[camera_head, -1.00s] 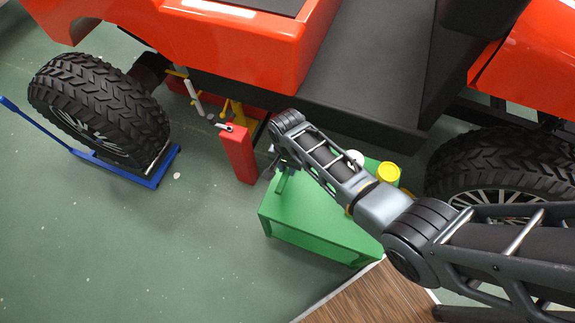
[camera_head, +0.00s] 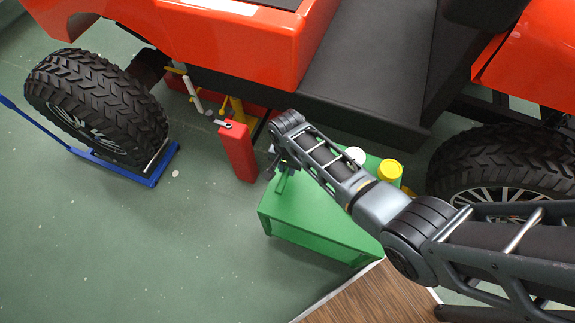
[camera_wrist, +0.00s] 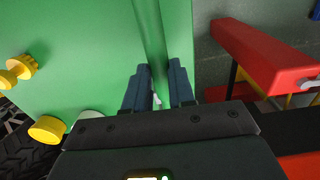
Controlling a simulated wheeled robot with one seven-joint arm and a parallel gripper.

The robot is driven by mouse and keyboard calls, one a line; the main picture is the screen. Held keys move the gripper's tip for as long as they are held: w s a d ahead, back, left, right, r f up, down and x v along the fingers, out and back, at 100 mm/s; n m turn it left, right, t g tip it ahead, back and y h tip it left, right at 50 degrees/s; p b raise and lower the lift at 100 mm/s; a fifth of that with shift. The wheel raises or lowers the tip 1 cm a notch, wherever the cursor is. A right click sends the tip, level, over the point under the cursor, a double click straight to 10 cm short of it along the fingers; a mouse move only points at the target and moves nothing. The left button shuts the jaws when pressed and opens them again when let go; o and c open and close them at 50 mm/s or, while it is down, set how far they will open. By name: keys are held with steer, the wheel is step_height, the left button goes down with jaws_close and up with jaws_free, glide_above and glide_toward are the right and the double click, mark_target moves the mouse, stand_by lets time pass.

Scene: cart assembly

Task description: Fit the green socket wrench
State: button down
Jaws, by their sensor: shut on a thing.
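The green socket wrench (camera_wrist: 152,40) is a green shaft between my gripper's fingers (camera_wrist: 158,88) in the wrist view. My gripper is shut on it, over the top of a green cabinet (camera_wrist: 85,45). In the head view, my gripper (camera_head: 274,165) is at the left edge of the green cabinet (camera_head: 310,235), with a bit of green wrench (camera_head: 283,182) below it. The wrench blends with the cabinet's colour, and its ends are hard to make out. I cannot tell whether it touches the cabinet top.
A red post (camera_head: 238,152) stands just left of the cabinet. Yellow parts (camera_head: 389,170) sit on the cabinet top. A loose wheel (camera_head: 95,105) rests on a blue dolly (camera_head: 150,172). The orange cart body (camera_head: 240,45) is behind. Green floor lies open at left.

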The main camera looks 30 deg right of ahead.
steer(key=shift+f, duration=0.3)
steer(key=c, duration=0.9)
jaws_free()
steer(key=shift+o, duration=0.2)
steer(key=shift+r, duration=0.1)
step_height(320, 180, up, 8)
steer(key=shift+f+p, duration=0.2)
steer(key=shift+p, duration=0.45)
